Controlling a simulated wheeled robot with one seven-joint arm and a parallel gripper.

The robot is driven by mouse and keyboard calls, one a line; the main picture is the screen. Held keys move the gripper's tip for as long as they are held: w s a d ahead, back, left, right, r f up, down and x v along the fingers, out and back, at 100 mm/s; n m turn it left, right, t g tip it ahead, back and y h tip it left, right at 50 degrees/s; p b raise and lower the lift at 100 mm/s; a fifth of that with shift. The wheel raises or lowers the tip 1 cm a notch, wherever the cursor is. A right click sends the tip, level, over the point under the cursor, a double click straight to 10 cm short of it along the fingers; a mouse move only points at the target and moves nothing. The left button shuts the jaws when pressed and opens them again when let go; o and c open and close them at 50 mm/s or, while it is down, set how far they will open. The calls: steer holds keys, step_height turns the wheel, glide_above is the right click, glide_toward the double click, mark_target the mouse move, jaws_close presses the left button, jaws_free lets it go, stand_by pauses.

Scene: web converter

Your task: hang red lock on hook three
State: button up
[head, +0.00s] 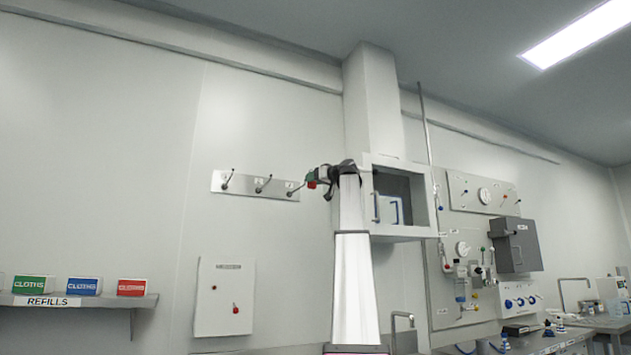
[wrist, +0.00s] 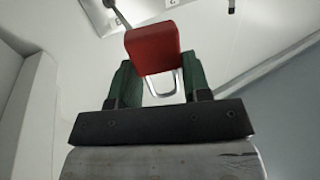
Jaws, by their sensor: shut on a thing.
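In the wrist view, the red lock (wrist: 153,48) sits at the green fingertips of my gripper (wrist: 160,82), which is shut on it. Its metal shackle (wrist: 164,92) shows between the fingers, below the red body. In the head view my gripper (head: 316,179) is raised just right of the hook plate (head: 240,190), with the red lock (head: 311,185) at its tip. The plate has a left hook (head: 228,179), a middle hook (head: 264,184) and a right hook (head: 296,189), all empty. The lock is nearest the right hook. I cannot tell if they touch.
An open-fronted wall cabinet (head: 428,212) stands close to the right of my arm. A refills shelf (head: 80,301) with boxes is at lower left. The wall left of the hooks is clear.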

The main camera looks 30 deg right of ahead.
steer(key=w+f, duration=0.3)
steer(key=w, duration=0.7)
steer(key=shift+w+d+f, duration=0.2)
steer(key=shift+w+d, duration=0.1)
steer(key=shift+w, duration=0.05)
stand_by(1.2)
stand_by(0.5)
steer(key=o, duration=1)
